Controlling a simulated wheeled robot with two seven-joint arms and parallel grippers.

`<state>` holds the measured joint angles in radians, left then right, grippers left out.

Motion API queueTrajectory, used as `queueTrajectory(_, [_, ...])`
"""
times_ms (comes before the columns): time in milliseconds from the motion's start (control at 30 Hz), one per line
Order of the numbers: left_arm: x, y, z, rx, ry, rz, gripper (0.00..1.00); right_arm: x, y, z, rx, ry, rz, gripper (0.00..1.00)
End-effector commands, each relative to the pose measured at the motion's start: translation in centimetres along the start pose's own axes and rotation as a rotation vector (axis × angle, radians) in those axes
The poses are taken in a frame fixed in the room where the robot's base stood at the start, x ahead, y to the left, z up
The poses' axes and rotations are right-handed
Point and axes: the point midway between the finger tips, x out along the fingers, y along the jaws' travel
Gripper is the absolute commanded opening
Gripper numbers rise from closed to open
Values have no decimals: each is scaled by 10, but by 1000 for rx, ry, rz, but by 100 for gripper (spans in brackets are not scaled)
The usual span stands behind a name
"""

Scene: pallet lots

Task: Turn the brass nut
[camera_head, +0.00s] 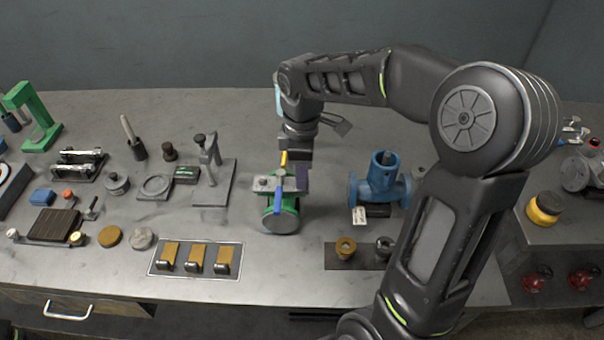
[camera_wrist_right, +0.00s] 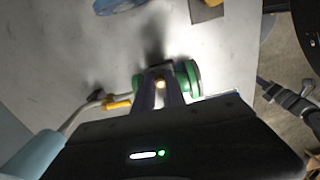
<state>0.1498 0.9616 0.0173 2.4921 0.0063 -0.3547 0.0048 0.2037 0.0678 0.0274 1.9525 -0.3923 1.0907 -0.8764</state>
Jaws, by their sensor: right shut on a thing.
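The nut is hidden in the head view. My left gripper is out of view.
A blue valve (camera_head: 379,184) with a white tag stands right of the green one. A tray (camera_head: 170,271) with several brass-coloured blocks lies front left. Various tools crowd the left side.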

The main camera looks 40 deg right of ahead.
Motion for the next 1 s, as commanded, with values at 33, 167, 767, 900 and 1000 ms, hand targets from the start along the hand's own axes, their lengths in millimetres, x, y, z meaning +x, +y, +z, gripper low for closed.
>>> queueTrajectory(33, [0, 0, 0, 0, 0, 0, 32, -1, 1, 0, 6, 2, 3, 0])
queueTrajectory(167, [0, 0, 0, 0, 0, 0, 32, -1, 1, 0, 12, 2, 3, 0])
queueTrajectory(767, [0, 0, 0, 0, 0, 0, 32, 0, 0, 0, 10, 0, 1, 37])
queueTrajectory(900, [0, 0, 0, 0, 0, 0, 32, 0, 0, 0, 10, 0, 1, 37])
queueTrajectory(1000, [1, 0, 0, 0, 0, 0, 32, -2, 0, 0, 10, 1, 1, 37])
